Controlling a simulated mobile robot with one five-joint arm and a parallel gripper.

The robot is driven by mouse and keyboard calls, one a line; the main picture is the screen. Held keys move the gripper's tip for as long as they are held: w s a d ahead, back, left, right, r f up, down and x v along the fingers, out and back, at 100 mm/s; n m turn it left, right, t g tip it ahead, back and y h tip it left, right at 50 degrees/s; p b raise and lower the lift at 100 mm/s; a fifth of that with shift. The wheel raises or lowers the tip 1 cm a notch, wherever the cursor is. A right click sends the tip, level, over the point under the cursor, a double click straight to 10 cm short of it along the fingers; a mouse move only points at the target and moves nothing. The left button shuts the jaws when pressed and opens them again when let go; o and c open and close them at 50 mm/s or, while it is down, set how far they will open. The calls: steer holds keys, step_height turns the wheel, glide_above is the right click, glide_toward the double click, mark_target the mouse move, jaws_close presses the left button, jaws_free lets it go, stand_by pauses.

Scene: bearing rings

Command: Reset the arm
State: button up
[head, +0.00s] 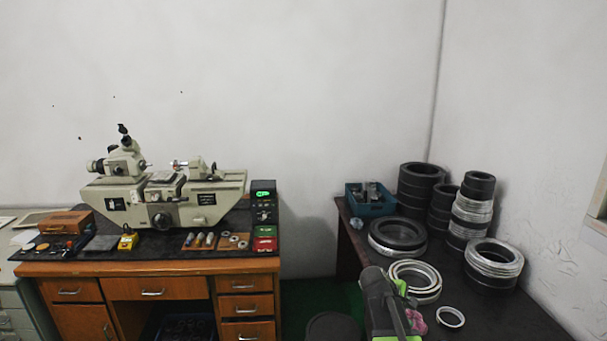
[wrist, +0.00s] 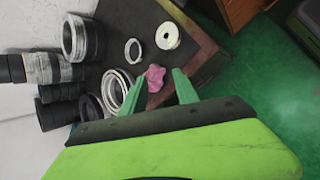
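My gripper (wrist: 160,73) shows in the wrist view with its two green fingers apart. A pink crumpled thing (wrist: 155,78) shows between and beyond the fingertips, with a gap to the right finger. I cannot tell how far below the fingers it is. In the head view, my grey and green arm (head: 383,304) reaches over the near left part of the dark table (head: 510,318). The pink thing (head: 417,322) is beside the green end of my arm there, partly hidden by it.
A thin ring (head: 450,317) and larger pale rings (head: 415,280) lie near my arm. Stacks of black and wrapped rings (head: 470,212) and a blue crate (head: 370,200) stand farther back. A wooden desk (head: 150,287) with a measuring machine (head: 165,195) is at left.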

steer(key=s+a+f+m+g+y, duration=0.1)
steer(key=s+a+f+m+y, duration=0.2)
steer(key=s+a+m, duration=0.2)
steer(key=s+a+f+m+g+y, duration=0.2)
steer(key=s+a+m, duration=0.4)
steer(key=a, duration=0.6)
steer(key=shift+s+f+y, duration=0.7)
steer(key=shift+s+y, duration=0.3)
steer(key=shift+y, duration=0.2)
